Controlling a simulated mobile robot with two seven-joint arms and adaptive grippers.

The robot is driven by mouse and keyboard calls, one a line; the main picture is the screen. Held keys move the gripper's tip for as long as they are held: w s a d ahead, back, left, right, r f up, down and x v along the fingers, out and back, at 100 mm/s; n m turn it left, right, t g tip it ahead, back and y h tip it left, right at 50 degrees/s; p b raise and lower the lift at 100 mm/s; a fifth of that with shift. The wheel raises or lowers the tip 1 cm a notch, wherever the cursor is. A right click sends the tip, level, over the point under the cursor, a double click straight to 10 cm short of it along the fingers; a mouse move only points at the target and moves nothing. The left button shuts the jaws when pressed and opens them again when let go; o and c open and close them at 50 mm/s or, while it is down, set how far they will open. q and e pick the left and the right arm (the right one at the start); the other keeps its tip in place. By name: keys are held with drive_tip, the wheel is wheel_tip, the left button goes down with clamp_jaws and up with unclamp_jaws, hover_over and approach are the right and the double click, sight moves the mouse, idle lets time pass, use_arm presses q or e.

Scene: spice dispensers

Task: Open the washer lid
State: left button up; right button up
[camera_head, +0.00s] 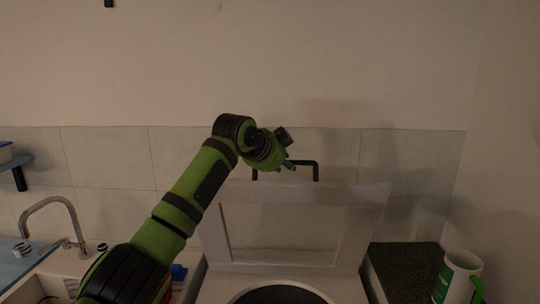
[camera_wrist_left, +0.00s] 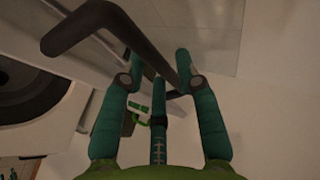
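The washer lid (camera_head: 282,228) stands raised and nearly upright at the back of the washer in the head view. Its black handle (camera_head: 316,170) is on the lid's top edge. The washer's round opening (camera_head: 280,295) shows below the lid and also in the left wrist view (camera_wrist_left: 35,95). My left gripper (camera_head: 289,164) is at the left part of the handle. In the left wrist view my left gripper (camera_wrist_left: 160,62) has its teal fingers apart, with the black handle (camera_wrist_left: 125,35) running across between them. I cannot tell whether they touch. My right gripper is not in view.
A sink with a faucet (camera_head: 55,205) is at the left. A dark countertop (camera_head: 405,268) with a green and white mug (camera_head: 458,280) is right of the washer. A tiled wall (camera_head: 410,160) stands close behind the lid.

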use_arm(q)
drive_tip(key=v, duration=1.1)
